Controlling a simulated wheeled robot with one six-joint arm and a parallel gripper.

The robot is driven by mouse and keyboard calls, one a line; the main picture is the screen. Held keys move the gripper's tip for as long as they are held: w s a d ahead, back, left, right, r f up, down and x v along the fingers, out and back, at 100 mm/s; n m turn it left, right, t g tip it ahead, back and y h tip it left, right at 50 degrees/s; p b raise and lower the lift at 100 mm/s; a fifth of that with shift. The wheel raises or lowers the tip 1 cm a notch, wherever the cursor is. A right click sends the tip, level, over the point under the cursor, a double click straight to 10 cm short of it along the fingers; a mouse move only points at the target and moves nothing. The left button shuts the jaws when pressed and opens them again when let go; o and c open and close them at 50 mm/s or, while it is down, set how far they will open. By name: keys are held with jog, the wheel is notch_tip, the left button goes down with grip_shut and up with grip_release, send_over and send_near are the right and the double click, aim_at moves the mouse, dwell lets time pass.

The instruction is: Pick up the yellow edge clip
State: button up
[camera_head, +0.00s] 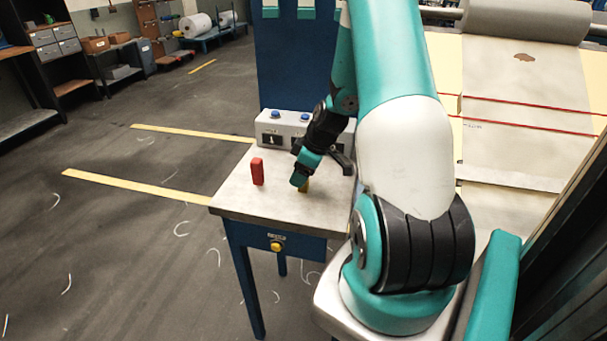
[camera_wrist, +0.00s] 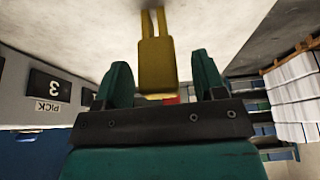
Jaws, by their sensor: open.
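The yellow edge clip (camera_wrist: 157,68) shows in the wrist view, a solid block with two thin prongs, between and just beyond the two teal fingers of my gripper (camera_wrist: 160,82). A gap shows between the clip and each finger. In the head view only a small part of the clip (camera_head: 305,187) shows; my gripper (camera_head: 299,181) hides the rest. My gripper is open, low over the small table (camera_head: 240,196), close to the clip.
A red block (camera_head: 257,171) stands upright on the table, left of my gripper. A grey control box (camera_head: 278,127) with blue buttons stands at the table's back. A fabric-covered machine (camera_head: 520,110) is at the right. The table's front left is clear.

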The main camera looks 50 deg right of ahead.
jog(key=shift+w+f, duration=0.1)
jog(key=shift+f, duration=0.25)
jog(key=shift+c, duration=0.5)
jog(key=c, duration=0.9)
notch_tip(320, 180, up, 20)
jog(key=b, duration=0.2)
jog(key=shift+a, duration=0.1)
